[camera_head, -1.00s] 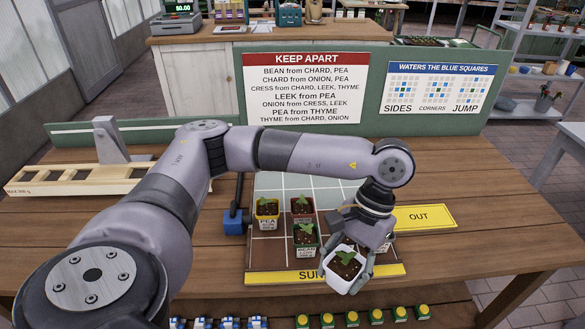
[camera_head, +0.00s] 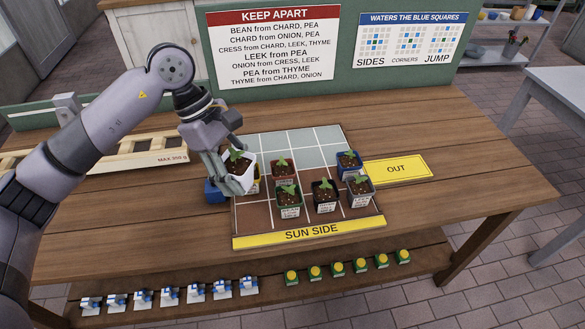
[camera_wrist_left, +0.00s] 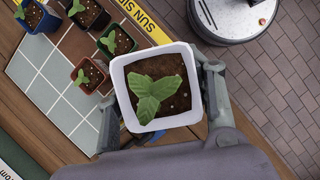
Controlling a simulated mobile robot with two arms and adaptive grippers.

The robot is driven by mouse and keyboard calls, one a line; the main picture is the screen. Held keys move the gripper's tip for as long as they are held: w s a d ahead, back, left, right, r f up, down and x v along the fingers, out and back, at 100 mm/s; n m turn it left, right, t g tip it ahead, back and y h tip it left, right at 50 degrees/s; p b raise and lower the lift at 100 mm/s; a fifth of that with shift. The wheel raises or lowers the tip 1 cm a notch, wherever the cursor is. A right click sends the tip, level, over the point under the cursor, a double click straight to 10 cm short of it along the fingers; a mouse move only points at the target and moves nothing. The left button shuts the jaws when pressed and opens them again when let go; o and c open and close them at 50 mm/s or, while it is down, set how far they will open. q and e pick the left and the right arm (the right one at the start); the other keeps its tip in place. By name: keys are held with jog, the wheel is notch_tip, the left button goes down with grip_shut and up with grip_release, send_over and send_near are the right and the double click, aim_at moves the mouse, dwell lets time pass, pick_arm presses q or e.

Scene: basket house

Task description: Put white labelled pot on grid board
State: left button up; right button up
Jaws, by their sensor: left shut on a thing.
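My left gripper (camera_head: 236,176) is shut on a white pot (camera_head: 240,166) with dark soil and a green seedling. The pot is held upright above the left edge of the grid board (camera_head: 305,148). In the left wrist view the white pot (camera_wrist_left: 157,88) sits between the two fingers (camera_wrist_left: 160,108), seen from above, and its label is hidden. On the board stand a red pot (camera_head: 284,169), a green pot (camera_head: 289,205), a black pot (camera_head: 324,197), a blue pot (camera_head: 348,164) and a grey pot (camera_head: 360,192). A yellow pot is mostly hidden behind the white pot.
The board's back squares are clear.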

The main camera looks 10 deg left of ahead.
pick_arm(q)
jog(key=w+r+n+t, duration=0.2)
jog(key=w+r+n, duration=0.1)
jog(key=n, duration=0.2)
jog(key=n+p, duration=0.1)
jog(key=p, duration=0.2)
send_over(260, 216)
jog(key=a, duration=0.2)
jog(key=f, duration=1.5)
jog(key=shift+s+d, duration=0.1)
jog(key=shift+d, duration=0.15)
notch_tip(260, 216, down, 5)
jog(key=shift+r+p, duration=0.2)
jog(key=shift+p, duration=0.2)
pick_arm(e)
jog(key=r, duration=0.4)
jog(key=shift+w+d, duration=0.2)
jog(key=shift+d, duration=0.1)
pick_arm(q)
jog(key=shift+f, duration=0.2)
jog(key=o, duration=1.3)
jog(key=shift+s, duration=0.1)
jog(key=shift+c, duration=0.2)
pick_arm(e)
jog(key=shift+d+f, duration=0.1)
jog(key=shift+f, duration=0.05)
